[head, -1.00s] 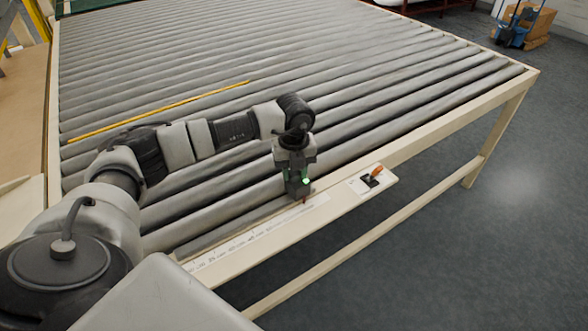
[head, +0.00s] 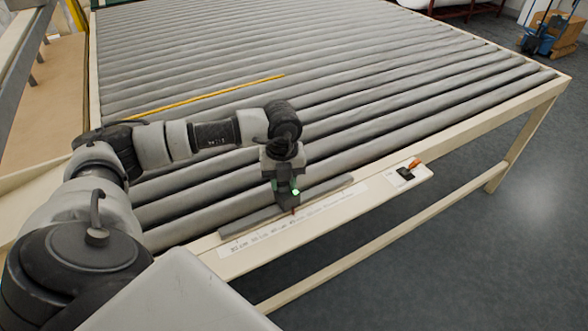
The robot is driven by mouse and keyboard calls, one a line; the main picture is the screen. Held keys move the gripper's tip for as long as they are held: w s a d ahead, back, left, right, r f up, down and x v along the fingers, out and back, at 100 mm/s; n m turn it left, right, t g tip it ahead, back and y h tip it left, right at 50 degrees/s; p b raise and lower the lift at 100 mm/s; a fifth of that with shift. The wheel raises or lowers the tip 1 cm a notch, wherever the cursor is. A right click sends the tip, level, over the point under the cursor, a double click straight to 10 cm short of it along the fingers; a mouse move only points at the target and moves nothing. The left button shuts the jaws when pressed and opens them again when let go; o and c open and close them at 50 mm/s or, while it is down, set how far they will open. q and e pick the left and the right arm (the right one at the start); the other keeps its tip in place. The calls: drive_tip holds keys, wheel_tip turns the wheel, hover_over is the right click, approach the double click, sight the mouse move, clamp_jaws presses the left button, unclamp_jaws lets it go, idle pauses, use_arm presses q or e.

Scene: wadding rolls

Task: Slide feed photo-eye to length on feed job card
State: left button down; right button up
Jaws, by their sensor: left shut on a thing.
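The photo-eye (head: 295,191), a small dark block with a green light and a reddish pointer at its foot, sits on a grey rail (head: 327,187) along the table's near edge. My left gripper (head: 287,184) comes down on it from above and is shut on it, hiding much of it. A white scale strip (head: 325,205) with printed marks runs beside the rail. The pointer is near the middle of the strip; the figures are too small to read surely. I cannot make out a feed job card. My right gripper is not in view.
The roller table (head: 400,90) fills the middle, with a yellow strip (head: 215,96) lying across it. A small plate with a black part and an orange handle (head: 415,164) sits right of the scale. A blue pallet truck with boxes (head: 548,35) stands far right. Floor at right is clear.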

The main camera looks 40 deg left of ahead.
use_arm(q)
drive_tip(key=shift+w, duration=0.1)
drive_tip(key=c, duration=1.1)
unclamp_jaws()
drive_tip(key=o, duration=0.3)
drive_tip(key=shift+r, duration=0.4)
wheel_tip(320, 180, up, 10)
drive_tip(key=shift+r+b, duration=0.1)
drive_tip(key=shift+b, duration=0.85)
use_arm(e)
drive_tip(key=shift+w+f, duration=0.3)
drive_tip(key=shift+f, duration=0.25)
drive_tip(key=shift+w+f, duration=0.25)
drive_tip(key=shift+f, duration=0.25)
